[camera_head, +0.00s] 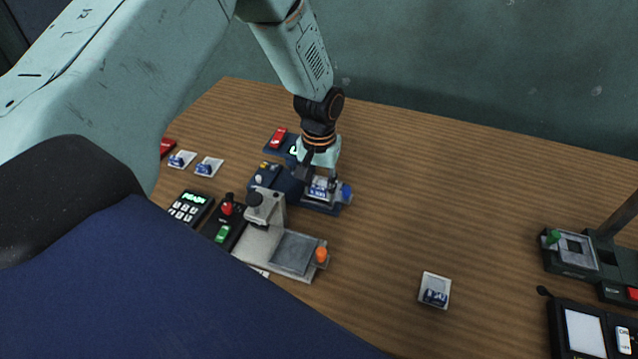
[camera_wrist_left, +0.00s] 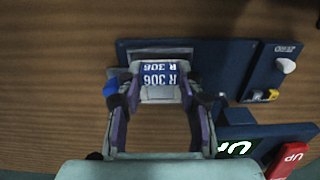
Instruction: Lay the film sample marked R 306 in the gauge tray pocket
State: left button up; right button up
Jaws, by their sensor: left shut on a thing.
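The film sample marked R 306 (camera_wrist_left: 160,76) is a small pale square with a blue label; the mark shows in the left wrist view. In the head view the sample (camera_head: 319,189) sits at the tray end of a dark blue device (camera_head: 318,208) with a blue knob. My left gripper (camera_head: 320,179) points down there, its fingers shut on the sample's two sides, in the left wrist view too (camera_wrist_left: 157,98). The sample is over or in the tray; I cannot tell whether it touches the bottom. The gripper partly hides the device. My right gripper is not in view.
A grey stand (camera_head: 262,236) with an orange knob stands in front. Two pale samples (camera_head: 208,167) lie at the left by a keypad (camera_head: 190,208). Another sample (camera_head: 435,290) lies alone at front right. Dark devices (camera_head: 575,255) stand far right. The middle right table is clear.

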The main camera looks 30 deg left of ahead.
pick_arm(q)
jog(key=shift+f, duration=0.25)
dwell(0.7)
jog(key=o, duration=1)
jog(key=shift+o, duration=0.2)
jog(key=o, duration=0.6)
jog(key=shift+c, duration=0.2)
jog(key=shift+r+p, duration=3.55)
jog(key=shift+p, duration=0.05)
